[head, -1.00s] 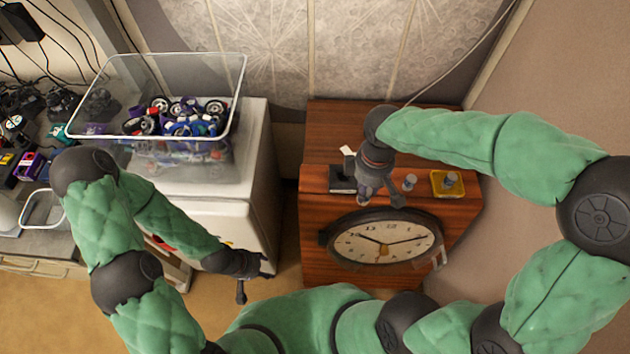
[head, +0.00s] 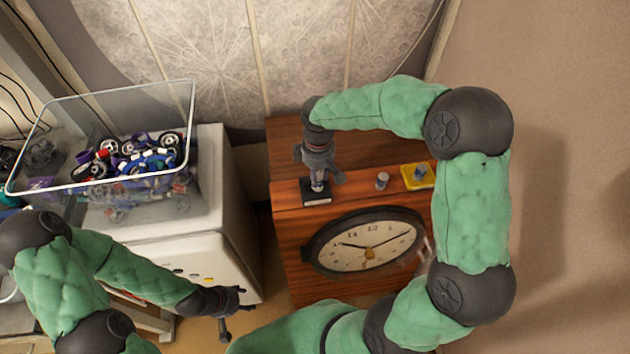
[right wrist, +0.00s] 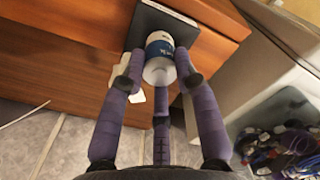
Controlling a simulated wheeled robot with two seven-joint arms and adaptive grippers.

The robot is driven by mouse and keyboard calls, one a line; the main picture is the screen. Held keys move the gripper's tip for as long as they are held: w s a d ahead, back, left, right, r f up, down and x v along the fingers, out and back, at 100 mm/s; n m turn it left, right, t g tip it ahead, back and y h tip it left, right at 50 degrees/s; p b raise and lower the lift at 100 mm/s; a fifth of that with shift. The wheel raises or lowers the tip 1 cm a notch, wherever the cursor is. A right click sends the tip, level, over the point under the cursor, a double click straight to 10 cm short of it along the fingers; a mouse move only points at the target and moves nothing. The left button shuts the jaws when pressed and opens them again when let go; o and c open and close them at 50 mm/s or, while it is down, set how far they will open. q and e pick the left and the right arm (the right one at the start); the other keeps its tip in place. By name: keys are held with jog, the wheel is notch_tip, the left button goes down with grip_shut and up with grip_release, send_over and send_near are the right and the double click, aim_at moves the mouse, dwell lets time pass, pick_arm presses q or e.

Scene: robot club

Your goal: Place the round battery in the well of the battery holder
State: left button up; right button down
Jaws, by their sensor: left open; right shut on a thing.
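The round battery (right wrist: 160,58), a white cylinder with a blue band, is between the fingers of my right gripper (head: 318,178), which is shut on it. The battery holder (head: 316,195) is a dark, flat block on the wooden cabinet, right below this gripper. In the right wrist view the holder (right wrist: 150,22) shows as a dark square behind the battery's far end. I cannot tell whether that end is in the well or just above it; the battery hides the well. My left gripper (head: 228,312) is open and empty, low in front of the white cabinet.
A small grey cylinder (head: 382,181) and a yellow tray (head: 410,184) with another cylinder stand right of the holder. A clock (head: 365,243) is on the wooden cabinet's front. A clear bin (head: 190,120) of wheeled parts is at left.

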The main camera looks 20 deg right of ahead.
jog(key=shift+w+f+b, duration=0.2)
jog(key=shift+w+f, duration=0.1)
jog(key=shift+f, duration=0.55)
jog(key=shift+w+f+b, duration=0.15)
jog(key=shift+w+f, duration=0.2)
jog(key=shift+f, duration=0.5)
jog(key=shift+w+f+b, duration=0.2)
jog(key=shift+w+f, duration=0.1)
jog(key=shift+f, duration=0.55)
jog(key=shift+f, duration=0.1)
jog(key=c, duration=0.9)
grip_release()
jog(key=shift+f, duration=0.1)
notch_tip(320, 180, up, 12)
jog(key=p, duration=0.2)
jog(key=shift+r+p, duration=0.2)
jog(key=shift+p, duration=0.1)
